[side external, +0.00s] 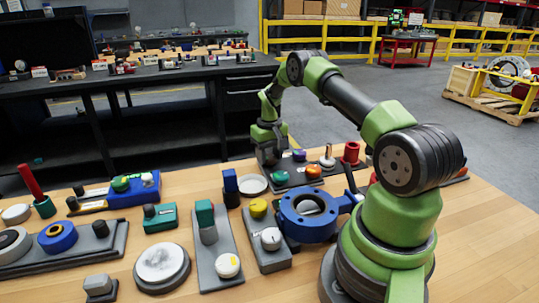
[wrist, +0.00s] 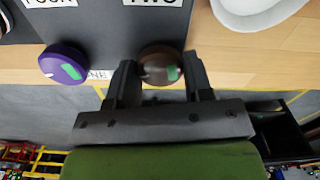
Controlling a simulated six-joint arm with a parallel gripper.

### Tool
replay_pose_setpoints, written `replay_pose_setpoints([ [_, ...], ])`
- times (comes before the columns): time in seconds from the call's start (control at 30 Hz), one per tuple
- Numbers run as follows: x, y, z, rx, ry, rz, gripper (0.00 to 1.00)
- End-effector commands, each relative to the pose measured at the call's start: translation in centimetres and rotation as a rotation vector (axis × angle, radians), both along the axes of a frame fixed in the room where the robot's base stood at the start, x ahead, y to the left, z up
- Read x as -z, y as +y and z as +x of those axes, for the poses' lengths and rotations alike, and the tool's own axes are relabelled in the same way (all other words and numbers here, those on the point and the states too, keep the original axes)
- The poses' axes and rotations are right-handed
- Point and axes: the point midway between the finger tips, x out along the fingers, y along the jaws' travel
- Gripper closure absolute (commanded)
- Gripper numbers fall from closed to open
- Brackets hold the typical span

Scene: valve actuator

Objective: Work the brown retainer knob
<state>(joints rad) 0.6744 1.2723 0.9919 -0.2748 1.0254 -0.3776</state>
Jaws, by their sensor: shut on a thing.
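The brown retainer knob (wrist: 160,65) is round, with a green mark on its right side and a small pale mark on its left. It sits at the edge of a dark panel (wrist: 110,30) in the wrist view. My gripper (wrist: 160,78) has one finger on each side of the knob and is shut on it. In the side external view my gripper (side external: 270,158) points down at the far end of the dark panel (side external: 293,176). The brown knob cannot be made out there, where my gripper blocks the view.
A purple knob (wrist: 63,64) with a green mark is close left of my gripper in the wrist view. An orange knob (side external: 314,171) and a red cylinder (side external: 351,152) stand nearby. A white round dish (side external: 254,185) and a blue valve body (side external: 308,215) are nearer.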

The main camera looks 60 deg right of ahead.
Motion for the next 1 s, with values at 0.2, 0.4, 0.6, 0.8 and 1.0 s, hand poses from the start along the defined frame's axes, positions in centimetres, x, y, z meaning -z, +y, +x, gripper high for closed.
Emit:
replay_pose_setpoints([
  [0.2, -0.07, 0.00, 0.00, 0.046, -0.001, 0.001, 0.77],
  [0.4, -0.08, 0.00, 0.00, 0.052, -0.001, 0.001, 0.77],
  [0.6, -0.09, -0.01, 0.01, 0.051, -0.001, 0.001, 0.51],
  [0.8, -0.06, -0.01, 0.01, 0.050, -0.001, 0.001, 0.28],
  [1.0, -0.16, -0.01, 0.02, 0.049, -0.001, -0.001, 0.28],
])
